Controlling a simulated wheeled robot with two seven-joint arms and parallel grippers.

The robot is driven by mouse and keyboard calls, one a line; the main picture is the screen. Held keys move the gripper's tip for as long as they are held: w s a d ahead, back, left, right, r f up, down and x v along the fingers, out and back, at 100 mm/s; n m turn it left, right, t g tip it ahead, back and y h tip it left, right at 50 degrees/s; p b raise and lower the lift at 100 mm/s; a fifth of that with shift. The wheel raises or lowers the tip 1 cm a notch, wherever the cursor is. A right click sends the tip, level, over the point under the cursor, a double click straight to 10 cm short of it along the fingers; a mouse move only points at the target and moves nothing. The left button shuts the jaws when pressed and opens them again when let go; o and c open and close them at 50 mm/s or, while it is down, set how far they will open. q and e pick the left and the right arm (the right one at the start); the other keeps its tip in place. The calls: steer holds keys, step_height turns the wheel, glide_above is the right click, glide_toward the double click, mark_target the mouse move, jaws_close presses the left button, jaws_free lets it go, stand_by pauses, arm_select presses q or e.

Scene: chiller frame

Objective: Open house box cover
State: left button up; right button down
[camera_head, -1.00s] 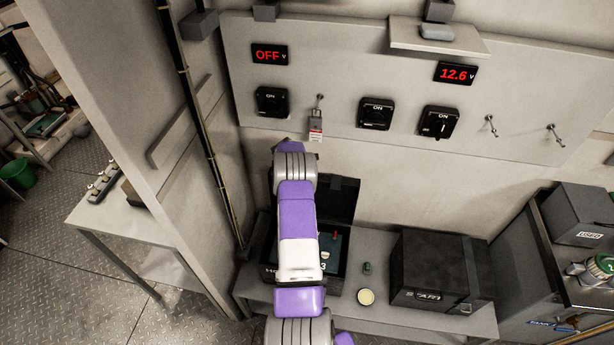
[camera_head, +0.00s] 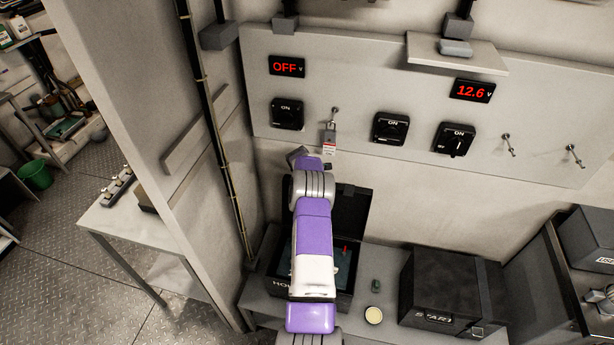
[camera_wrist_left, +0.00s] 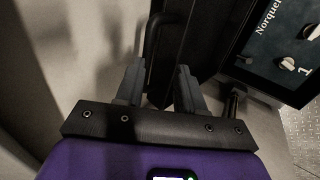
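The house box (camera_head: 284,283), black with partly hidden white lettering, sits on the bench in the head view. Its dark cover (camera_head: 352,212) stands raised at the back, and the inside panel shows beside my arm. In the left wrist view the panel (camera_wrist_left: 285,45) with knobs is at top right, beside the dark cover (camera_wrist_left: 208,32). My left gripper (camera_wrist_left: 160,80) has its fingers apart. A bent black handle (camera_wrist_left: 152,40) rises just beyond the gap; I cannot tell whether they touch. In the head view my arm hides part of the box. My right gripper is not in view.
A black START box (camera_head: 440,285) stands right on the bench (camera_head: 375,325), with a small green item (camera_head: 376,285) and a round pale lid (camera_head: 373,315) between the boxes. Behind is a wall panel (camera_head: 360,90) with switches, a hanging padlock tag (camera_head: 330,142) and displays. A post stands left.

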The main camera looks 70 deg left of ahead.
arm_select(q)
steer(key=v, duration=0.7)
steer(key=shift+d+r, duration=0.15)
steer(key=shift+d, duration=0.05)
stand_by(0.7)
